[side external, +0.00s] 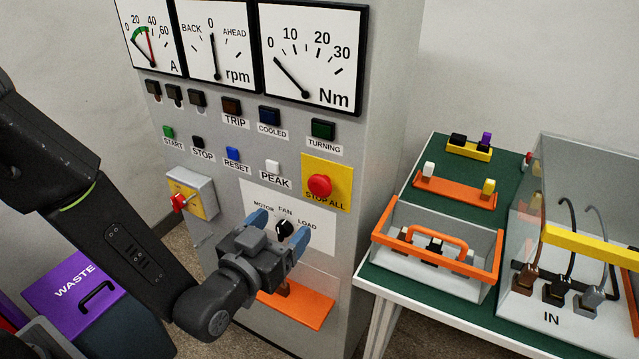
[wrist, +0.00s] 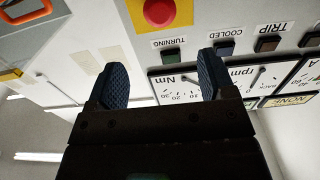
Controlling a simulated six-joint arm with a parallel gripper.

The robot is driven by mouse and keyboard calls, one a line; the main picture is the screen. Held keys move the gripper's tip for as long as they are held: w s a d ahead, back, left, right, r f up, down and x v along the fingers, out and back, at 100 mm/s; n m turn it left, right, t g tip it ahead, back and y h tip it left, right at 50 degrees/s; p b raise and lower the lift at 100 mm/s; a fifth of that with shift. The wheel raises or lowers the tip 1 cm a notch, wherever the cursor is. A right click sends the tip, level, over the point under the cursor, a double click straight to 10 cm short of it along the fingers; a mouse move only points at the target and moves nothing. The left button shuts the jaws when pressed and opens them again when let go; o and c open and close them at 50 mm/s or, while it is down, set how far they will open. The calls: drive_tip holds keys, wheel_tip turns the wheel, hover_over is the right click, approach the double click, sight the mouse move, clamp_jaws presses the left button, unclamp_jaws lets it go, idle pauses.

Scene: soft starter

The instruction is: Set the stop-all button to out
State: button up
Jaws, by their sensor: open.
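The stop-all button (side external: 320,185) is a red mushroom head on a yellow plate (side external: 342,170) marked STOP ALL, on the grey panel front. In the wrist view the red button (wrist: 158,12) is at the top edge, partly cut off, beyond the fingertips. I cannot tell whether it is in or out. My gripper (side external: 278,228) is open and empty, with blue fingers, below and left of the button in the side view. The fingers also show in the wrist view (wrist: 162,58), apart from the button.
A black MOTOR/FAN/LOAD selector knob (side external: 285,229) appears between my fingers in the side view. A red rotary handle (side external: 180,203) is left. Indicator lamps and meters are above. An orange shelf (side external: 297,308) is below. A green-topped table (side external: 420,290) with trays stands right.

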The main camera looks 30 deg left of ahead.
sight(317, 188)
drive_tip(key=w, duration=1.3)
drive_tip(key=shift+w, duration=0.35)
drive_tip(key=shift+c, duration=0.4)
drive_tip(key=c, duration=1.2)
drive_tip(key=shift+o, duration=0.2)
drive_tip(key=shift+s, duration=0.85)
drive_tip(key=o, duration=1.2)
drive_tip(key=shift+o, duration=0.2)
drive_tip(key=shift+s, duration=0.15)
drive_tip(key=s, duration=1.3)
drive_tip(key=shift+s, duration=0.3)
